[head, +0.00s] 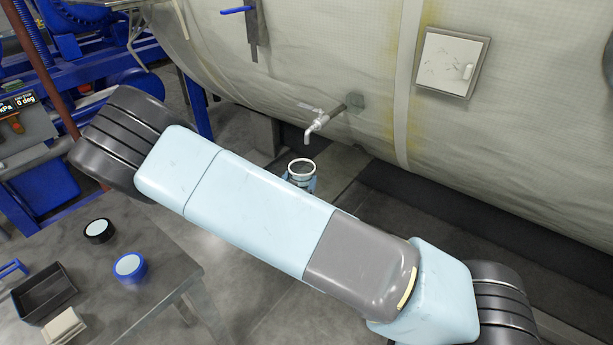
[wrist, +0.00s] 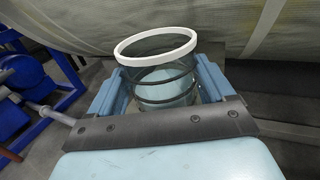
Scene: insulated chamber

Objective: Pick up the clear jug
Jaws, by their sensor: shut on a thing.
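The clear jug (wrist: 160,72) has a white rim and dark rings around a see-through body. In the wrist view it sits between the two light blue fingers of my gripper (wrist: 158,88), which is shut on it. In the head view the jug's white-rimmed mouth (head: 301,167) faces up, and my gripper (head: 300,184) shows just below it. My own arm hides the lower part of the jug and most of the gripper. I cannot tell from these views what is under the jug.
A metal tap (head: 318,124) sticks out of the padded tank wall (head: 370,60), just above and behind the jug. A grey table (head: 150,290) at lower left bears a black tray (head: 43,296), a blue-rimmed round item (head: 129,267) and a black one (head: 98,230). Blue machinery stands upper left.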

